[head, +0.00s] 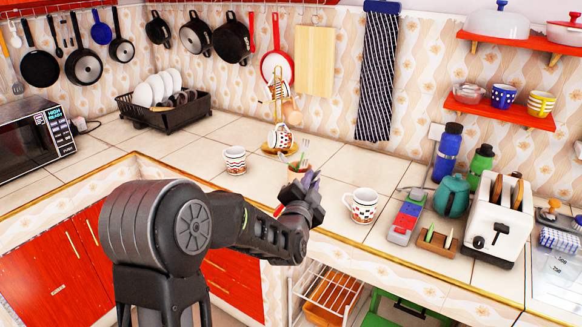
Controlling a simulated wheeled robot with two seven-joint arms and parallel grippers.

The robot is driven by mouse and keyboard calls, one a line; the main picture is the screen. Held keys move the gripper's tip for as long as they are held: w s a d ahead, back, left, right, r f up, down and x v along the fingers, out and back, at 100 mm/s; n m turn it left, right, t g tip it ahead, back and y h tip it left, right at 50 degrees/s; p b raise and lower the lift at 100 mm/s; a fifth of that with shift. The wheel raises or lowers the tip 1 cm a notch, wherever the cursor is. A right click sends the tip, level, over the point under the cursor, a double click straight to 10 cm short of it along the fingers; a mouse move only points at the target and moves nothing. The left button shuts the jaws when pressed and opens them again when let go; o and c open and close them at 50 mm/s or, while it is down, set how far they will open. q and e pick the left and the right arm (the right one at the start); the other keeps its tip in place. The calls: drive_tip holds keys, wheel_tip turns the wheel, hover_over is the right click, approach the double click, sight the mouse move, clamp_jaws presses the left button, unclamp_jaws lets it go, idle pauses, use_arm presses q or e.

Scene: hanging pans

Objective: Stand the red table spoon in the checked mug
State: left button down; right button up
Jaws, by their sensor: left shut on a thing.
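My left gripper (308,188) is over the counter's front edge, seen from behind, with its fingers partly hidden. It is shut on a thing. A small red piece at its left side looks like part of the red table spoon (278,211); the rest is hidden. A white mug with a red and dark checked pattern (363,207) stands upright to the right of the gripper, apart from it. A similar patterned mug (235,160) stands further back on the left. I cannot tell which of them is the checked mug. My right gripper is not in view.
A brownish holder with utensils (297,168) stands just behind the gripper. A mug tree (278,105) stands at the back.

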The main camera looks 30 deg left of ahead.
use_arm(q)
drive_tip(key=s+d+f+m+h, duration=0.1)
drive_tip(key=s+d+f+h, duration=0.1)
drive_tip(key=d+f, duration=0.4)
drive_tip(key=s+d+f+m+t+h, duration=0.1)
drive_tip(key=d+f, duration=0.5)
drive_tip(key=d, duration=0.7)
drive_tip(key=s+m+h, duration=0.1)
drive_tip(key=h, duration=0.1)
drive_tip(key=shift+f+m+h, duration=0.3)
drive_tip(key=shift+f+h, duration=0.05)
drive_tip(key=shift+h, duration=0.05)
drive_tip(key=shift+a, duration=0.1)
